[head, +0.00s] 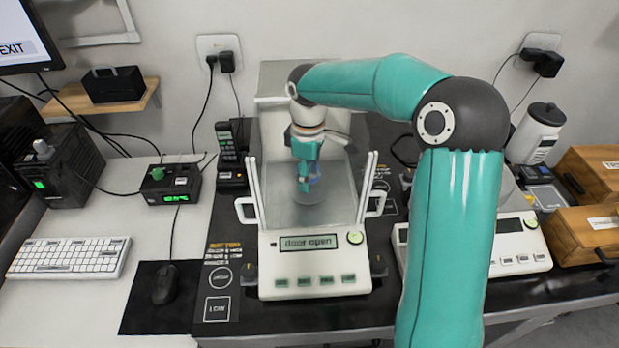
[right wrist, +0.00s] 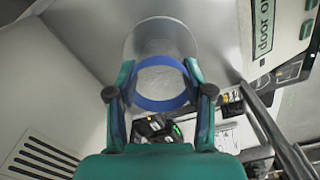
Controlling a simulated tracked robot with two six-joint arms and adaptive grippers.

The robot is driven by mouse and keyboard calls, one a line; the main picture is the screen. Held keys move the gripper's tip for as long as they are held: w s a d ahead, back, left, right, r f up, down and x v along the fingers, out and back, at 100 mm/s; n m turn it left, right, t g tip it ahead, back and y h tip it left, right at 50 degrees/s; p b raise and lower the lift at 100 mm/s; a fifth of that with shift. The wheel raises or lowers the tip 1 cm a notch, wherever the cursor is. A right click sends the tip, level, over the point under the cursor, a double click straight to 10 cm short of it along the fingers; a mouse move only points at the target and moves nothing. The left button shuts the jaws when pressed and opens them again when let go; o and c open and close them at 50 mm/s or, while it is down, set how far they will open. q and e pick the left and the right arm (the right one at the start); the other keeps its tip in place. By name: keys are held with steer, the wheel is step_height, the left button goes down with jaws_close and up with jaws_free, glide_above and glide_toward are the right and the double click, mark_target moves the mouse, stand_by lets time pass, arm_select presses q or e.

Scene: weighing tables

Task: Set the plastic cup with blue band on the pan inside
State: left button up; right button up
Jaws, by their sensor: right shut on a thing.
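The plastic cup with blue band (head: 314,180) is partly hidden behind my right gripper (head: 306,186) in the head view. In the right wrist view the clear cup (right wrist: 160,84) shows its blue band between the two fingers of my right gripper (right wrist: 160,93), which is shut on it. The cup is inside the open weighing chamber of the balance (head: 312,277), over the round grey pan (head: 308,198). The pan also shows behind the cup in the right wrist view (right wrist: 150,25). I cannot tell whether the cup touches the pan. My left gripper is not in view.
The balance display reads "door open", and glass panels with handles (head: 245,210) stand on both sides of the chamber. A second balance (head: 515,246) is to the right, with wooden boxes (head: 590,205) beyond. A keyboard (head: 68,257) and mouse (head: 165,284) lie to the left.

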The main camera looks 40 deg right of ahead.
steer(key=shift+f, duration=0.9)
steer(key=o, duration=0.9)
steer(key=shift+f, duration=0.1)
steer(key=shift+o, duration=0.2)
step_height(320, 180, up, 12)
steer(key=shift+p, duration=0.45)
steer(key=shift+r, duration=0.2)
